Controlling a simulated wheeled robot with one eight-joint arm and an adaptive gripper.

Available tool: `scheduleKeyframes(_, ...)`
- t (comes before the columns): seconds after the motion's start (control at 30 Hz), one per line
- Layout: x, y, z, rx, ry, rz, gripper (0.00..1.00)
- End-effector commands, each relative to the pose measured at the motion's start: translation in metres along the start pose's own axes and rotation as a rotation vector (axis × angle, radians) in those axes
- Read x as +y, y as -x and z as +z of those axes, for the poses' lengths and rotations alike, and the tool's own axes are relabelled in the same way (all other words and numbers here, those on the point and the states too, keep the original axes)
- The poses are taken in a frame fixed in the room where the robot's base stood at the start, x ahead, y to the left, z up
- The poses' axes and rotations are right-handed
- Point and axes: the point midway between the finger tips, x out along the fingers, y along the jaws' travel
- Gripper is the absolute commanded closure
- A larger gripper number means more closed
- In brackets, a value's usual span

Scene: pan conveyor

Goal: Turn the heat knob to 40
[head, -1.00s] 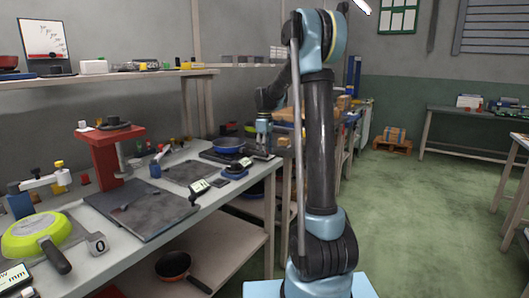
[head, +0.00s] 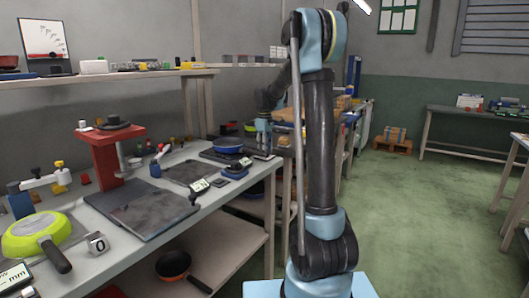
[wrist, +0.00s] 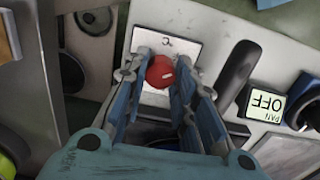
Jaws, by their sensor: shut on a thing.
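The heat knob (wrist: 158,72) is a small red round knob with a short pale mark, in the wrist view. It stands on a white plate (wrist: 185,45) that carries a dark letter like a C. My gripper (wrist: 163,66) is shut on the knob, with one blue-grey finger on each side. No number 40 is readable. In the head view my gripper (head: 263,140) is at the far end of the bench, right of a blue pan (head: 228,145); the knob cannot be made out there.
In the wrist view a dark handle (wrist: 235,75) and a display reading PAN OFF (wrist: 268,103) lie right of my gripper. In the head view the bench also holds a red press (head: 107,155), a dark plate (head: 145,208) and a green pan (head: 38,235). Green floor is open at right.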

Motion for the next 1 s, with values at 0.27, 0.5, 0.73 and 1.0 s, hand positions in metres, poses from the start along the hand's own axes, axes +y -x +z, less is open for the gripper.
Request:
scheduleKeyframes(0.27,0.0014,0.0005,-0.0008,-0.001,-0.235,0.002,0.99)
scheduleKeyframes(0.5,0.0016,0.0006,-0.001,-0.004,-0.464,0.002,0.99)
scheduleKeyframes(0.73,0.0019,0.0007,-0.0011,-0.006,-0.66,0.002,0.99)
scheduleKeyframes(1.0,0.0021,0.0007,-0.0012,-0.007,-0.826,0.002,0.99)
